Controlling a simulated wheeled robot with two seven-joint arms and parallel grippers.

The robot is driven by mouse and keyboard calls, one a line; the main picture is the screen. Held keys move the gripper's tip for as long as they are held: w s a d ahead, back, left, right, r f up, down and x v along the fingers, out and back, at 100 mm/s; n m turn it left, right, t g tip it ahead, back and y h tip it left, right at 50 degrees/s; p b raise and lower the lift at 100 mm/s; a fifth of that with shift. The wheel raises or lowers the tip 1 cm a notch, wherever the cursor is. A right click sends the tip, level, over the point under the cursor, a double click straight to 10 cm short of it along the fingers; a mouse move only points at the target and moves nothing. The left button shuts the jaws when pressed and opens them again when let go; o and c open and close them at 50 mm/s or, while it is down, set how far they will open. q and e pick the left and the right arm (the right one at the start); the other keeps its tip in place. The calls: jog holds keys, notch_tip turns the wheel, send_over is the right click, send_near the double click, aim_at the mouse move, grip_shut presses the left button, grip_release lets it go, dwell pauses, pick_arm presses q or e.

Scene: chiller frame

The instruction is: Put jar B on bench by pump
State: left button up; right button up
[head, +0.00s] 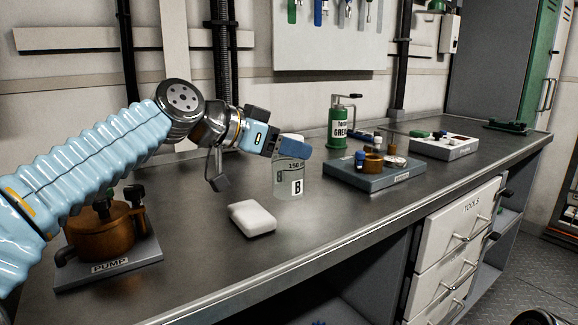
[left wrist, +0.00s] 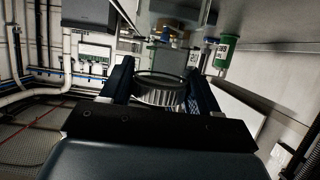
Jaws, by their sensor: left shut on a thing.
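Jar B (head: 289,180) is a clear jar with a white label marked B, upright over the middle of the bench (head: 330,215). My left gripper (head: 284,148) is shut on it near its top, coming from the left. I cannot tell whether the jar's base touches the bench. In the left wrist view the jar's ribbed lid (left wrist: 160,92) sits between the two fingers. The brown pump (head: 100,238) stands on a grey plate labelled PUMP (head: 110,268) at the bench's left end, partly behind my left arm. My right gripper is not in view.
A white block (head: 252,218) lies on the bench, left of and nearer than the jar. A grey tray (head: 373,179) with small parts, a green grease can (head: 341,126) and a pale tray (head: 444,147) stand to the right. Bare bench lies between pump and block.

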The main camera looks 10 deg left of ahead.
aim_at(288, 164)
pick_arm(q)
jog(key=f, duration=0.3)
jog(key=shift+w+d+f, duration=0.15)
jog(key=shift+w+d, duration=0.05)
jog(key=shift+w, duration=0.2)
jog(key=shift+f, duration=0.4)
jog(key=shift+f+b, duration=0.1)
jog(key=shift+b, duration=0.25)
jog(key=o, duration=1.3)
jog(key=shift+o, duration=0.2)
jog(key=shift+a+r, duration=0.1)
jog(key=shift+r, duration=0.1)
jog(key=b+v, duration=0.1)
jog(key=v, duration=1.1)
